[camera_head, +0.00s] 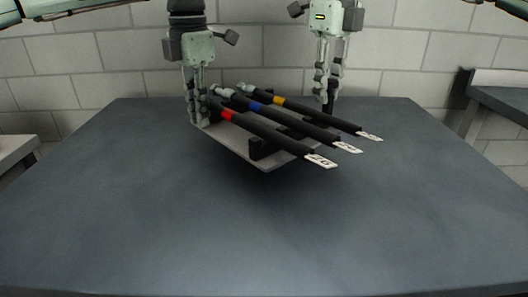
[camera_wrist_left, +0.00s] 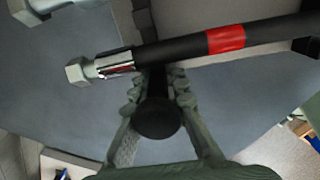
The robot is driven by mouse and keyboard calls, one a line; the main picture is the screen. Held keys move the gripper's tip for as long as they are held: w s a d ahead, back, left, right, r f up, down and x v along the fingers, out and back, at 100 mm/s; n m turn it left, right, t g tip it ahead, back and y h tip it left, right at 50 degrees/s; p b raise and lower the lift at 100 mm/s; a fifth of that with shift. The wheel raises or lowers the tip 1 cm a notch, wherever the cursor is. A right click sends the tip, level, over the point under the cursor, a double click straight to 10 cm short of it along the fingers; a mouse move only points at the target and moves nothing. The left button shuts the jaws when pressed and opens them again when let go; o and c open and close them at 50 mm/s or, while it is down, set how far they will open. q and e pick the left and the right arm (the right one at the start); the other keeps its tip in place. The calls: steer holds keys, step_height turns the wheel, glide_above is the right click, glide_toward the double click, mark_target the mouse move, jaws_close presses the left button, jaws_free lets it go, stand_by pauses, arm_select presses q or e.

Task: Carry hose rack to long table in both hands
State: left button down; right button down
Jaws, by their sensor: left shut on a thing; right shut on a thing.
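The hose rack (camera_head: 240,142) is a pale board with dark supports, set at a slant over the dark table. Three black hoses lie across it, with a red (camera_head: 228,115), a blue (camera_head: 256,106) and a yellow band (camera_head: 279,100) and white tags at their near ends. My left gripper (camera_head: 196,112) is shut at the rack's left end; in the left wrist view its fingers close on a dark round-ended handle (camera_wrist_left: 157,118) beside the red-banded hose (camera_wrist_left: 225,39). My right gripper (camera_head: 327,90) is shut on a dark handle (camera_head: 328,106) at the far side, partly hidden.
The dark table top (camera_head: 250,235) is clear in front of and around the rack, with shadow under it. Another dark table (camera_head: 505,100) stands at the right and a pale surface (camera_head: 14,150) at the left. A white block wall is behind.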

mark_target(202, 129)
arm_select(q)
steer(key=shift+r, duration=0.35)
arm_select(e)
steer(key=shift+s+r, duration=0.15)
steer(key=shift+r, duration=0.1)
arm_select(q)
steer(key=shift+f, duration=0.2)
arm_select(e)
steer(key=shift+f, duration=0.2)
